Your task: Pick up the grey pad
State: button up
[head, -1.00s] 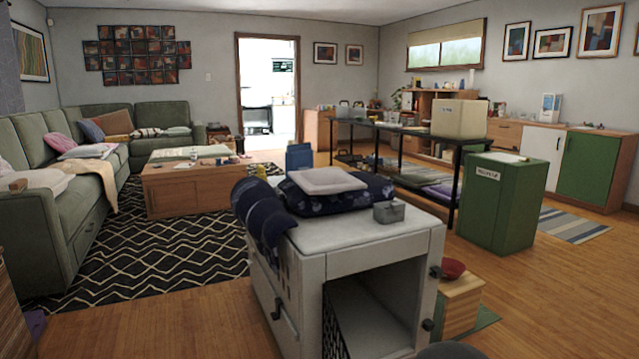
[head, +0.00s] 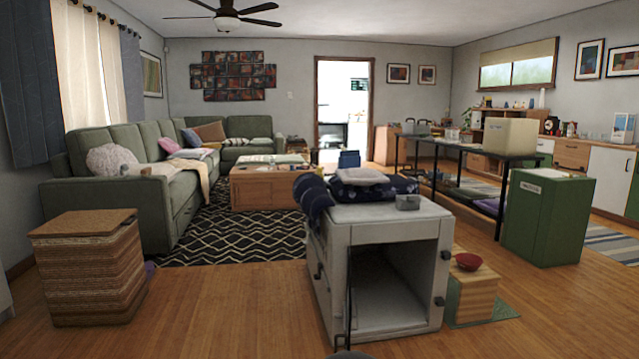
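A pale grey, flat, cushion-like pad (head: 362,176) is the closest match to the grey pad. It lies on a dark blue patterned cushion (head: 376,188) on top of a white-grey crate (head: 385,214) with an open front. A dark blue rolled cloth (head: 313,199) hangs over the crate's left edge.
A wooden box with a red bowl (head: 467,261) stands right of the crate. A green bin (head: 548,218) is farther right. A woven hamper (head: 88,268) stands at the left near a green sofa (head: 185,190). Wood floor (head: 220,310) is clear between hamper and crate.

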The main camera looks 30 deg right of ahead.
aim_at(357, 177)
jog(key=u, duration=0.5)
jog(key=i, duration=2.5)
jog(key=z, duration=1.55)
jog(key=i, duration=0.8)
jog(key=z, duration=0.8)
